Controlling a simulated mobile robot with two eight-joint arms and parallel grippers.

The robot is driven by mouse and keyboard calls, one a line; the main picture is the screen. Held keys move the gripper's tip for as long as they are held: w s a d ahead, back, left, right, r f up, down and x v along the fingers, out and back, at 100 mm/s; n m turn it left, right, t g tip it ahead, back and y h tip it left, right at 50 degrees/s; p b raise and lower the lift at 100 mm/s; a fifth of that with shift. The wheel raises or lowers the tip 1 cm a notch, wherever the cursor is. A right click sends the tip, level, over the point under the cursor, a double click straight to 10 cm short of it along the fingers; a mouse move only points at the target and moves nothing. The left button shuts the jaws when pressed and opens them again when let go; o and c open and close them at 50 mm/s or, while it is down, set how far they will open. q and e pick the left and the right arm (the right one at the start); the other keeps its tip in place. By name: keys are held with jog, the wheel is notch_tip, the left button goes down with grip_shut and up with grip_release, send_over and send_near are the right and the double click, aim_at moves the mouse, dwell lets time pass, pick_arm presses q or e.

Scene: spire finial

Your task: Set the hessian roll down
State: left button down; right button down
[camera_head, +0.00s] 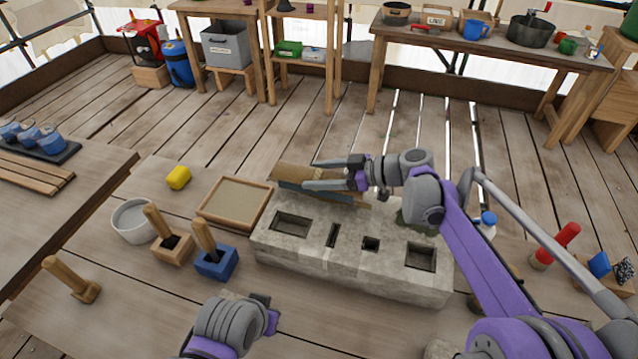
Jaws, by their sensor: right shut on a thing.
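The hessian roll (292,174) is a tan, flattish bundle with a bluish band along its lower side. It lies at or just above the back edge of the pale stone block (300,250); I cannot tell whether it touches the block. My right gripper (311,175) reaches in from the right and is shut on the roll, with its fingers partly covering it. My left gripper (268,314) is low in the view, in front of the block and away from the roll. Its fingers are too small and turned to read.
The block has several square and slotted holes in its top. To its left are a shallow wooden tray (206,211), a yellow lump (178,177), a grey bowl (117,226), wooden and blue tool blocks (214,265) and a mallet (88,291). A red cylinder (548,251) stands at right.

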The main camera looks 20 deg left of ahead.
jog(key=shift+f, duration=1.45)
jog(key=shift+f, duration=0.1)
grip_release()
jog(key=v, duration=1.2)
